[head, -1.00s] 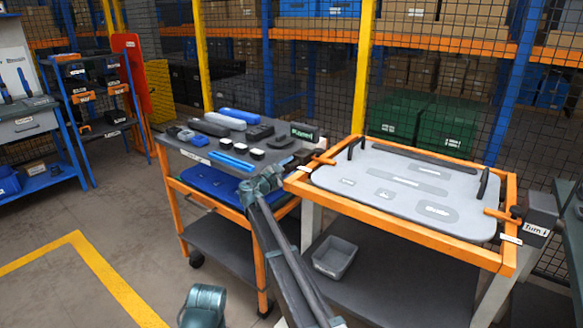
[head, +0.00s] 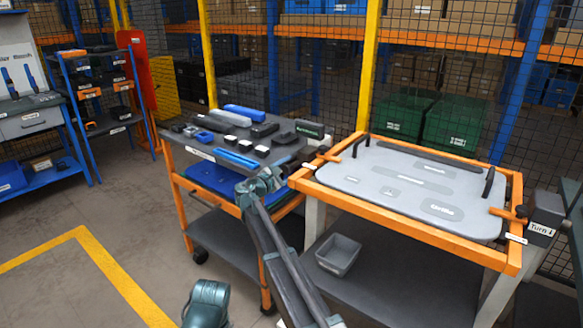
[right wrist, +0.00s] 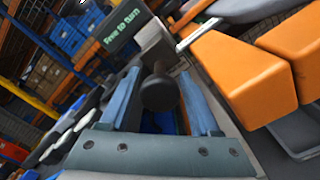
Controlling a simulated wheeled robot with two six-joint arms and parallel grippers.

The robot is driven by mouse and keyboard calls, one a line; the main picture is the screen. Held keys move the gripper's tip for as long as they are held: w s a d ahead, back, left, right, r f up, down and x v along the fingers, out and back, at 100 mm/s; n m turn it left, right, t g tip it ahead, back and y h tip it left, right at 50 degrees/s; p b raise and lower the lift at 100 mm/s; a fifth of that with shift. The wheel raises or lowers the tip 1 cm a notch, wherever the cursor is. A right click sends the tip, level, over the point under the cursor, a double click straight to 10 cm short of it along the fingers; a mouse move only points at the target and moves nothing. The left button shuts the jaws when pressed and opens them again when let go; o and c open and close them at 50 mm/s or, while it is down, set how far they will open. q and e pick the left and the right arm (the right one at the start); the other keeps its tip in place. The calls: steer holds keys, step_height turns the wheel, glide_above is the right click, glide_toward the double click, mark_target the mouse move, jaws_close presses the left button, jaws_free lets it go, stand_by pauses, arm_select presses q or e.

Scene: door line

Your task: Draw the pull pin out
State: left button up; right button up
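A dark round knob on a short stem, which looks like the pull pin (right wrist: 158,92), shows in the right wrist view in front of a grey block. My right gripper (right wrist: 158,78) is open, with one blue finger on each side of the knob. I see gaps beside the knob; whether a finger touches it I cannot tell. A dark box labelled "Free to turn" (right wrist: 122,22) is behind it; this box also shows in the head view (head: 310,129). In the head view my right gripper (head: 268,181) is by the left corner of the orange frame, its fingertips hard to make out.
The orange frame (head: 400,222) holds a grey panel (head: 385,178) with black handles. A box labelled "Turn" (head: 545,210) is at its right. A cart (head: 172,145) with small items stands left of it. A grey bin (head: 338,254) sits on the lower shelf. Floor at left is clear.

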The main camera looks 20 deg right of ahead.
steer(key=shift+o, duration=0.6)
steer(key=v, duration=1.3)
steer(key=shift+s+a, duration=0.25)
